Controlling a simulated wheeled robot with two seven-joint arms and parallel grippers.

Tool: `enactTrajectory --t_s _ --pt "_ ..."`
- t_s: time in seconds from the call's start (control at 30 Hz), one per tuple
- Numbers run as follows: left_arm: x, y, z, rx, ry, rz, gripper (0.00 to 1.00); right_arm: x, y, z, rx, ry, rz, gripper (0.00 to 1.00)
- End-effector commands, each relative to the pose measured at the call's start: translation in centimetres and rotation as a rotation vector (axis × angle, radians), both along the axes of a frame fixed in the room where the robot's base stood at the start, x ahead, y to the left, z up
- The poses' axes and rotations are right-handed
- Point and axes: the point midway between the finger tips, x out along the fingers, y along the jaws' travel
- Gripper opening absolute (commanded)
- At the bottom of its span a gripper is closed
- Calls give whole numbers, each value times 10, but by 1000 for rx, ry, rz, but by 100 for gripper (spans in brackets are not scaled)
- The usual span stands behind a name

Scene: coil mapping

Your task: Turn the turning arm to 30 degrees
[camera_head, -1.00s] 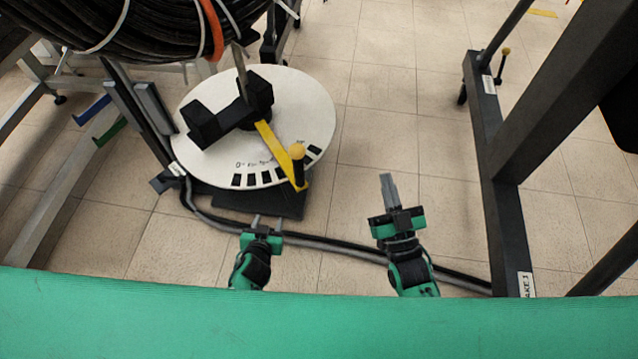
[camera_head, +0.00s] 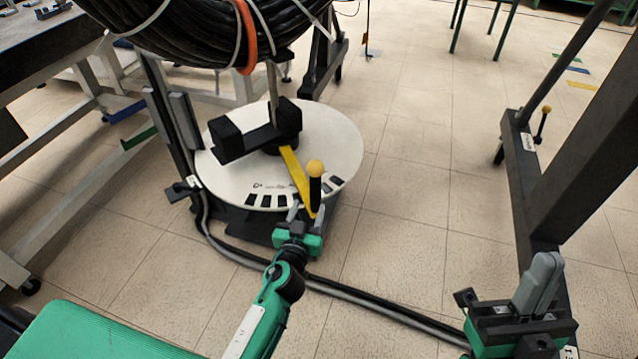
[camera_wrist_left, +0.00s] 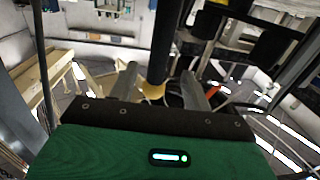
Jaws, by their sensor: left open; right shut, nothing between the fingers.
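The turning arm (camera_head: 296,178) is a yellow bar across a white disc (camera_head: 335,135) with black marks along its near edge. Its outer end points to the lower right and carries an upright black handle (camera_head: 315,190) with a yellow knob (camera_head: 315,168). My left gripper (camera_head: 302,211) is open, right at the handle's base. In the left wrist view the black handle (camera_wrist_left: 163,45) and yellow knob (camera_wrist_left: 153,91) appear between the open fingers (camera_wrist_left: 160,88); contact cannot be told. My right gripper (camera_head: 540,283) is shut and empty, at the lower right.
A coil of black cable (camera_head: 190,40) hangs above the disc. A dark frame (camera_head: 560,170) stands at the right, near my right gripper. Dark cables (camera_head: 350,292) run along the floor. The tiled floor (camera_head: 410,190) right of the disc is clear.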

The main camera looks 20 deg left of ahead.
Motion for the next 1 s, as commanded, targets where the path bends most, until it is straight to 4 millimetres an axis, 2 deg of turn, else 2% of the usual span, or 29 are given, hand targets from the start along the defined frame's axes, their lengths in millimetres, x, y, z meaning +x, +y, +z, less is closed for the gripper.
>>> enactTrajectory --t_s 0.2,0.5,0.7,1.0 --pt "39 1 1 1 -1 -2 49 5 2 -3 -8 37 3 0" --pt "86 4 0 0 0 -1 49 5 2 -4 -7 37 3 0" --pt "102 5 -1 0 2 0 49 1 1 -2 -1 11 2 0" --pt "106 5 -1 -1 2 0 49 0 0 1 0 -2 0 0"
